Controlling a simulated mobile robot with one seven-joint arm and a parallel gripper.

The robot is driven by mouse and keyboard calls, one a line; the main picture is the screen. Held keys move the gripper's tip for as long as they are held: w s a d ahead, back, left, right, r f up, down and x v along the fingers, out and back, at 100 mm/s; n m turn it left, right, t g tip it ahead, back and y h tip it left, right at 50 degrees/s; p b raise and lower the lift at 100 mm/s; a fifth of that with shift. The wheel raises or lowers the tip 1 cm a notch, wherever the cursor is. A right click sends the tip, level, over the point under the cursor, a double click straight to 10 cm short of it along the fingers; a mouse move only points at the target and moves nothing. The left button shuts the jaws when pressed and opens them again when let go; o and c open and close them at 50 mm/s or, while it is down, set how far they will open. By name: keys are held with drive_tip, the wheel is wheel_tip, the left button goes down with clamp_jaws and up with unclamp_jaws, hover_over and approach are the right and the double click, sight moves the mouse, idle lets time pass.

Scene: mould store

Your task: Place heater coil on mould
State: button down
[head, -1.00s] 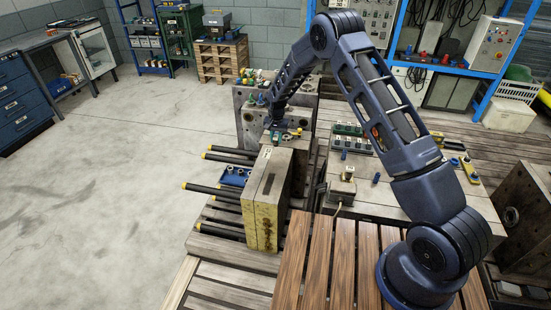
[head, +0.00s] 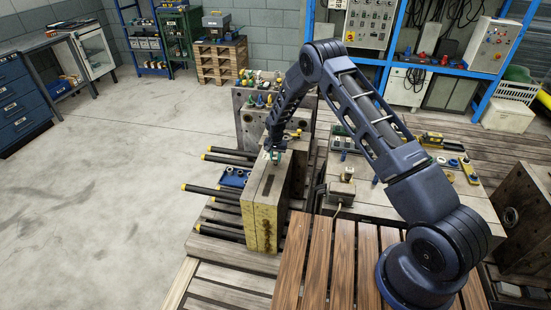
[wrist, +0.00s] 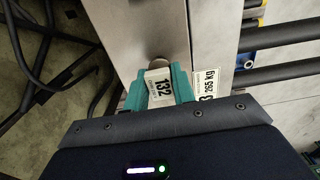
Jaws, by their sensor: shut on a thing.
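The mould (head: 262,215) is a tall two-part block with yellow edges, standing upright left of the wooden slats. In the wrist view its metal surface (wrist: 115,25) with a seam lies beyond my gripper. My gripper (head: 272,153) is at the mould's far top end; its teal fingers show in the wrist view (wrist: 158,88). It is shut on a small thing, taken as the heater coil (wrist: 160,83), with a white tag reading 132. A brownish round end shows beyond the tag. Most of the coil is hidden, and I cannot tell whether it touches the mould.
Black rods with yellow tips (head: 205,190) stick out left of the mould, near a blue tray (head: 234,178). Another block (head: 250,118) with small coloured parts stands behind. A bench (head: 385,200) with small parts is to the right. The floor at left is clear.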

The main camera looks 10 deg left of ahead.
sight(275, 156)
drive_tip(key=c, duration=1.2)
unclamp_jaws()
drive_tip(key=shift+f, duration=0.1)
drive_tip(key=shift+o, duration=0.2)
wheel_tip(275, 156, up, 12)
